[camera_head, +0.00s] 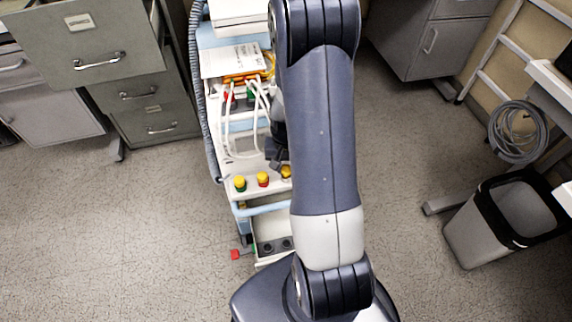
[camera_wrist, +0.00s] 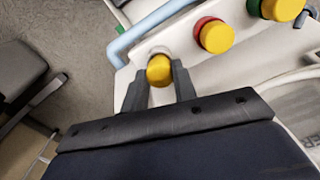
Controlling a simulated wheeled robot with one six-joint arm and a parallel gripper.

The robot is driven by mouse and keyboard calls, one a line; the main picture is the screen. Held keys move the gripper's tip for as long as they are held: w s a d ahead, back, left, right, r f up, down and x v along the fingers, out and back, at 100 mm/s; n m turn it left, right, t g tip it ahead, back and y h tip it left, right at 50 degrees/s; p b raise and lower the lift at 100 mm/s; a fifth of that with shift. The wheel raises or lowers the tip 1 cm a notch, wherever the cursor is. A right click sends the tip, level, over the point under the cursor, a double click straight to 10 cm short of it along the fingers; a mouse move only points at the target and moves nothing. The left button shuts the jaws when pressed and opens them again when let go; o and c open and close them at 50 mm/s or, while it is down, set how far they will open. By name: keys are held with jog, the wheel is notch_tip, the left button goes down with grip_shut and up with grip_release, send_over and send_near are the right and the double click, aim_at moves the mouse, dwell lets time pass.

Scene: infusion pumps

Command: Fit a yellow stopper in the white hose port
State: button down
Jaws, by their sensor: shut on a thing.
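A yellow stopper (camera_wrist: 160,71) is between the two fingers of my gripper (camera_wrist: 160,88) in the wrist view, and they are shut on it. A white round piece, apparently the white hose port (camera_wrist: 160,50), shows just behind the stopper. I cannot tell whether the stopper is seated in it or only close to it. In the head view the stopper (camera_head: 286,172) is at the right end of a row on the cart's front ledge, beside my dark gripper (camera_head: 277,154). My arm hides part of that ledge.
A red port with a yellow top (camera_wrist: 215,35) and a green port with a yellow top (camera_wrist: 278,8) stand in line beside it. A light blue rail (camera_wrist: 135,38) runs along the cart edge. White hoses (camera_head: 226,125) loop behind the row. Open floor (camera_head: 120,230) lies left.

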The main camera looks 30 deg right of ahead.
jog(key=shift+f+b, duration=0.35)
jog(key=shift+f, duration=0.15)
jog(key=c, duration=1.1)
grip_release()
jog(key=shift+o, duration=0.2)
notch_tip(320, 180, up, 11)
jog(key=p, duration=0.2)
jog(key=shift+f, duration=0.2)
notch_tip(320, 180, down, 10)
jog(key=shift+f+b, duration=0.25)
jog(key=shift+b, duration=0.75)
jog(key=shift+r+p, duration=0.45)
